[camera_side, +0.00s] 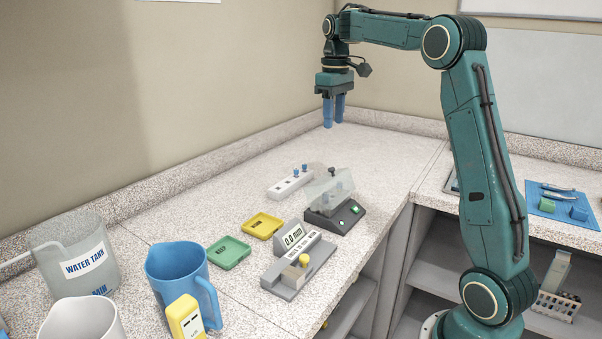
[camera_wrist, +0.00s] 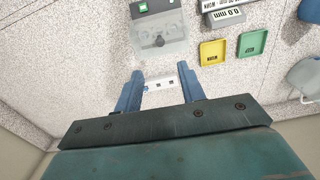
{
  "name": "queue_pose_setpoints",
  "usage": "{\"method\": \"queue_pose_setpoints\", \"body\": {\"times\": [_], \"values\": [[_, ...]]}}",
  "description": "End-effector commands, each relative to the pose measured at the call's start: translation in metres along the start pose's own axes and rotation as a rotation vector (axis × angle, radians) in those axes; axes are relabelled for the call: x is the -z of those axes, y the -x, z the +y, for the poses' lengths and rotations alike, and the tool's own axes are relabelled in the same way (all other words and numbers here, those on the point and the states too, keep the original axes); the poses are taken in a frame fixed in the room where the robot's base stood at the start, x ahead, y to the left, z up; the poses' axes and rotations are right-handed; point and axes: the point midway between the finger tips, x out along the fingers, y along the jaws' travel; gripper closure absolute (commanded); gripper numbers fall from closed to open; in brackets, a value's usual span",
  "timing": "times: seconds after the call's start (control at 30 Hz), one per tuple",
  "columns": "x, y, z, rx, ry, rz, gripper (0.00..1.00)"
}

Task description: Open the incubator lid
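The incubator (camera_side: 347,216) is a small dark-based device with a green-lit display, on the speckled counter. Its clear lid (camera_side: 322,190) has a dark knob (camera_side: 332,171) on top. I cannot tell for sure whether the lid lies fully shut. In the wrist view the incubator's clear lid (camera_wrist: 172,28) is at the top centre, ahead of the fingertips. My gripper (camera_side: 333,123) is high above the counter near the back corner, pointing down, apart from the incubator. In the wrist view my gripper (camera_wrist: 160,70) has its blue fingers apart with nothing between the tips.
A white rack (camera_side: 287,187) with blue-topped items lies beside the incubator. A grey device with a display (camera_side: 295,240), a yellow tray (camera_side: 262,225) and a green tray (camera_side: 229,252) stand nearer the side camera. A blue jug (camera_side: 180,275) stands lower left.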

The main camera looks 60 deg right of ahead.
Motion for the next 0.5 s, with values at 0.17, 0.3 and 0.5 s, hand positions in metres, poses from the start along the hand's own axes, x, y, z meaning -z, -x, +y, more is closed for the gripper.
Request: {"method": "queue_pose_setpoints", "body": {"times": [0.17, 0.3, 0.5], "values": [[-0.001, -0.017, -0.001, 0.001, 0.000, -0.002, 0.60], [-0.001, -0.036, 0.000, 0.001, 0.000, -0.002, 0.60], [-0.001, -0.066, 0.000, 0.001, 0.000, -0.003, 0.60]]}}
